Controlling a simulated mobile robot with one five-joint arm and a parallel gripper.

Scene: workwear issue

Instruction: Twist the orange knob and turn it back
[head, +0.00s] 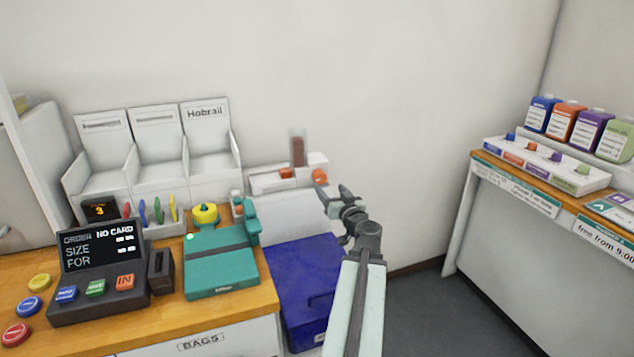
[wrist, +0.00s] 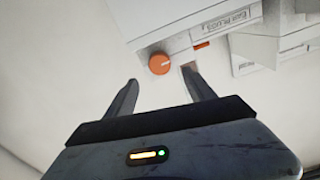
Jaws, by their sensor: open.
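The orange knob (wrist: 159,63) is round and sits on the front of a white dispenser (wrist: 170,25) with an "EAR PLUGS" label. In the head view the knob (head: 319,175) is at the right end of the white unit against the wall. My gripper (head: 332,191) is open and empty, just in front of the knob and slightly below it in the picture. In the wrist view my gripper (wrist: 160,77) has its two fingers apart, with the knob showing between and beyond their tips. I cannot tell whether either finger touches it.
A blue bin (head: 300,285) stands below the dispenser. A teal machine (head: 215,262) and a dark order terminal (head: 103,270) are on the wooden counter (head: 130,325) at left. A shelf (head: 545,170) with coloured bottles is at right. The wall above is clear.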

